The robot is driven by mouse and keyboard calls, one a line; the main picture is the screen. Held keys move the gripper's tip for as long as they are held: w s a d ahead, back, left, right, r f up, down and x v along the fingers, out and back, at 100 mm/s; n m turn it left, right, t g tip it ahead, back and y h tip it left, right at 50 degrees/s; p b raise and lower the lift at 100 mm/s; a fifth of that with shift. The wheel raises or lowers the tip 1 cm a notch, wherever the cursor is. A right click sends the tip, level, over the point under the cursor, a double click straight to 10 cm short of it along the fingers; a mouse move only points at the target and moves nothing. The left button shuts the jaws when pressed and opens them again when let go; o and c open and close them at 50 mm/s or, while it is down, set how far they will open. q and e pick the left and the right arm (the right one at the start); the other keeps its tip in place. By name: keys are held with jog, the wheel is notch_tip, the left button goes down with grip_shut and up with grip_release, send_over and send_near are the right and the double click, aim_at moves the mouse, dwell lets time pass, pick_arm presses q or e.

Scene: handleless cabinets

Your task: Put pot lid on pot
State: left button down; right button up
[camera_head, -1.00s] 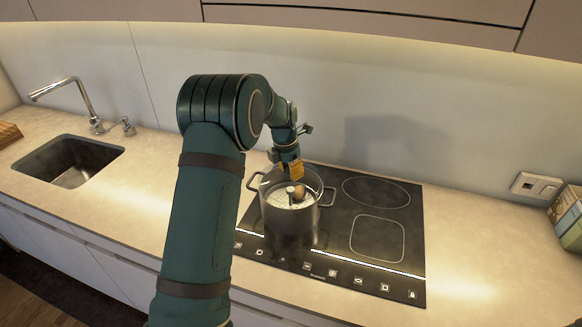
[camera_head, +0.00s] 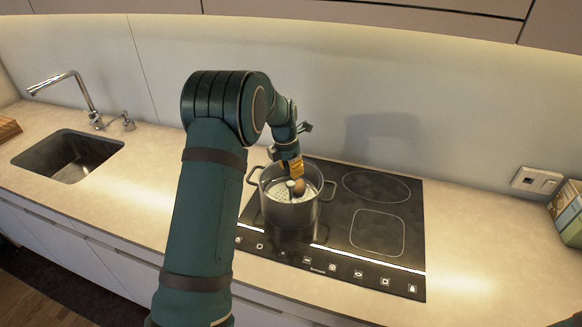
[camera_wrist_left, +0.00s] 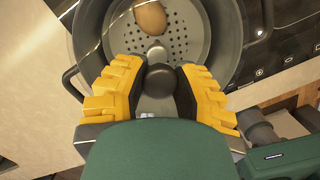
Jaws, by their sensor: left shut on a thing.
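The grey two-handled pot (camera_head: 290,213) stands upright on the front left of the cooktop. A perforated pale insert (camera_wrist_left: 188,45) and a brown egg-shaped item (camera_wrist_left: 150,18) show inside it. The pot lid seems to be clear glass; a thin bright curved line in the left wrist view may be its rim. Its dark knob (camera_wrist_left: 160,80) sits between the yellow fingers of my left gripper (camera_wrist_left: 159,88), which is shut on it. In the head view this gripper (camera_head: 296,167) is over the pot. I cannot tell whether the lid touches the pot's rim. My right gripper is out of view.
The black cooktop (camera_head: 377,232) has free room right of the pot. A sink (camera_head: 68,156) with a tap (camera_head: 80,97) is at the left. A wall socket (camera_head: 537,180) and a colourful box (camera_head: 567,213) are at the right. The wall is close behind.

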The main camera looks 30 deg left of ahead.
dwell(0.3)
pick_arm(q)
jog(key=c, duration=0.7)
grip_release()
notch_tip(320, 180, up, 12)
jog(key=s, duration=0.1)
jog(key=shift+s+a, duration=0.3)
jog(key=shift+a, duration=0.05)
jog(key=shift+f, duration=0.2)
